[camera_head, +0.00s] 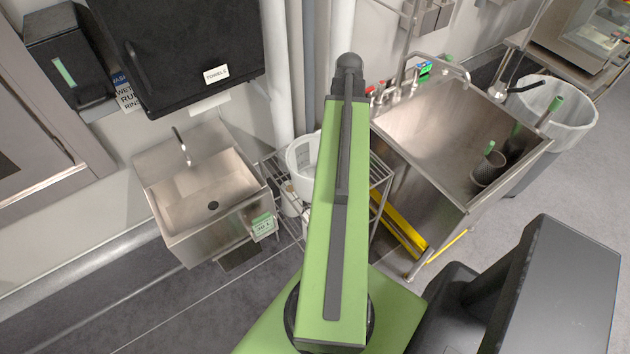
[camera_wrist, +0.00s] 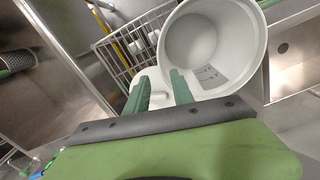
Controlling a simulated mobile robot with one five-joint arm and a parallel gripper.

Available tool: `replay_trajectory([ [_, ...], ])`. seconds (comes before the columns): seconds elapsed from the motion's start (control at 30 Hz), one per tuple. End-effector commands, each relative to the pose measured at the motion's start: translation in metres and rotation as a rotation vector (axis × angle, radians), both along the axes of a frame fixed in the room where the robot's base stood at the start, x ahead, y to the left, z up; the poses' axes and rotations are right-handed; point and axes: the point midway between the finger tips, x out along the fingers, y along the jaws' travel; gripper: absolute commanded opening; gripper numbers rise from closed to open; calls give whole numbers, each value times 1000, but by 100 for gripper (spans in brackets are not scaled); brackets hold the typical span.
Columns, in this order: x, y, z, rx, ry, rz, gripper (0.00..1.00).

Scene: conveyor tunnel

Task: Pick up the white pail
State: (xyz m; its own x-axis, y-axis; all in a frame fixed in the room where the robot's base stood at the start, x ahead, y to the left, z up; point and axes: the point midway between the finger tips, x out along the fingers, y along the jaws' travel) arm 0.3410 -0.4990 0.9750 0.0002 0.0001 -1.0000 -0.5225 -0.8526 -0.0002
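The white pail (camera_wrist: 205,38) is large in the wrist view, at the top right of centre, with its open mouth and hollow inside facing the camera. My gripper (camera_wrist: 160,75) is open, with two green fingers close to the pail's near left rim. The right finger overlaps the rim in the picture, and the left finger lies to its left. I cannot tell whether either touches the pail. In the head view, the pail (camera_head: 301,160) stands on a wire rack and is partly hidden by my green arm. My gripper's fingers are hidden in that view.
The wire rack (camera_head: 380,177) stands between a small hand sink (camera_head: 200,205) and a large steel sink (camera_head: 440,130). Other white containers (camera_head: 291,200) sit beside the pail. A lined bin (camera_head: 560,104) stands at the right. Pipes run behind the rack.

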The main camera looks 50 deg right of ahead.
Motion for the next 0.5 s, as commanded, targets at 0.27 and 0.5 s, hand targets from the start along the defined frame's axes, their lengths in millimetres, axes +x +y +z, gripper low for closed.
replay_trajectory([
  [0.27,2,1,-21,0,0,1,29],
  [0.5,3,2,-54,0,0,1,29],
])
